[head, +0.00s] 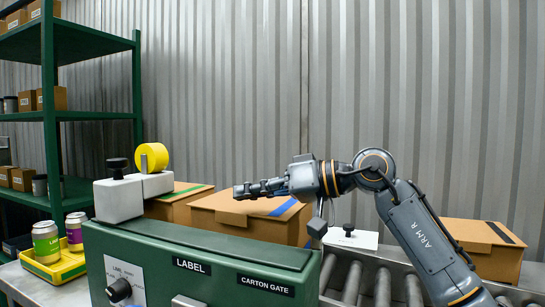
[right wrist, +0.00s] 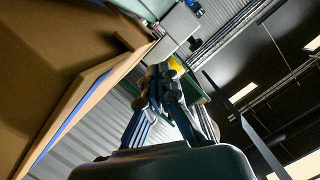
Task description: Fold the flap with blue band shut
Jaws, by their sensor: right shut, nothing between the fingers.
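The carton with the blue band (head: 250,222) stands behind the green machine, in the middle of the head view. Its blue band (head: 284,206) crosses the right part of the top. A small tab shows at the front of the top; I cannot tell whether the flap lies fully flat. My right gripper (head: 241,191) is shut and empty, pointing left just over the carton top; contact cannot be told. In the right wrist view its fingers (right wrist: 160,82) are together, beside a brown carton panel (right wrist: 65,105) with a blue strip. My left gripper is out of view.
The green machine (head: 200,235) with LABEL and CARTON GATE signs stands in front. A green-banded carton (head: 178,205) is left, a black-banded carton (head: 480,245) right. Rollers (head: 382,285) run below my right arm. Cans stand in a yellow tray (head: 60,270).

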